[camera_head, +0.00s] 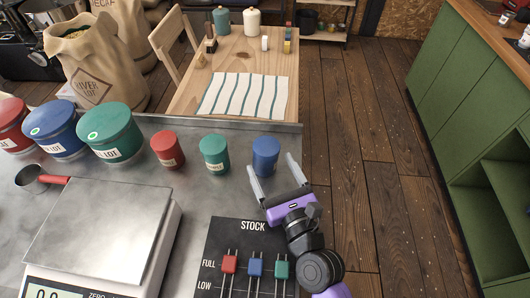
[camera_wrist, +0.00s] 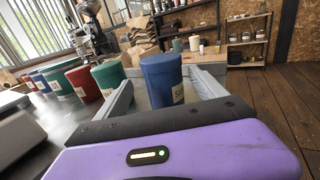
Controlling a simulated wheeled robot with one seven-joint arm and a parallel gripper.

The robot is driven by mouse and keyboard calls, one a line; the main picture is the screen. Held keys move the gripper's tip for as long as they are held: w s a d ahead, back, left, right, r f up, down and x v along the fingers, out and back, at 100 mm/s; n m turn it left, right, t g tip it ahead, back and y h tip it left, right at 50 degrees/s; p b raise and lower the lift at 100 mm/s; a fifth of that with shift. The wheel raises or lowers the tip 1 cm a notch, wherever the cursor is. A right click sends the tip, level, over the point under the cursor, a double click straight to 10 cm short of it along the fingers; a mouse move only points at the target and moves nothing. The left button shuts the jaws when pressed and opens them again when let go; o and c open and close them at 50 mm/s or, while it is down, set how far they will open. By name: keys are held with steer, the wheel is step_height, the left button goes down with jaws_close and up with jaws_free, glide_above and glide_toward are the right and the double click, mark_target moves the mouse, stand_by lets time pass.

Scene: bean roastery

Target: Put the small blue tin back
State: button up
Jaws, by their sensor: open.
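The small blue tin (camera_head: 265,157) stands upright on the grey metal counter (camera_head: 199,204), at the right end of the row of small tins, close to the counter's far edge. My purple gripper (camera_head: 273,172) is open, with its two pale fingers pointing toward the tin, one on each side. In the wrist view the blue tin (camera_wrist: 162,80) stands upright between the open fingers (camera_wrist: 163,82), with part of a pale label at its right side. Its base is hidden behind my gripper there. I cannot tell whether the fingers touch it.
A small green tin (camera_head: 215,154) stands close left of the blue one, then a small red tin (camera_head: 167,149). Large tins (camera_head: 117,133) stand farther left. A scale (camera_head: 103,232) and a STOCK slider board (camera_head: 250,262) are nearer. A wooden table (camera_head: 235,60) lies beyond.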

steer(key=shift+b+v, duration=0.35)
steer(key=shift+v, duration=1.8)
steer(key=shift+w+d+n, duration=0.1)
steer(key=shift+n, duration=0.8)
steer(key=r+n, duration=0.1)
steer(key=n, duration=0.1)
steer(key=d+n, duration=0.1)
steer(key=n, duration=0.1)
steer(key=s+d+r+n+t, duration=0.1)
steer(key=n, duration=0.1)
steer(key=shift+r+n+h, duration=0.35)
steer(key=shift+n+h, duration=0.05)
steer(key=s+d+n+g+h, duration=0.1)
steer(key=s+d+n, duration=0.4)
steer(key=s, duration=0.5)
steer(key=s+d+n+h, duration=0.3)
steer(key=s+d+n, duration=0.3)
steer(key=s+n, duration=0.4)
steer(key=s+d+n+g+h, duration=0.1)
steer(key=s+d+n, duration=0.4)
steer(key=s, duration=0.5)
steer(key=shift+d+r+n+g+h, duration=0.25)
steer(key=shift+d+n+g+h, duration=0.1)
steer(key=shift+n+h, duration=0.7)
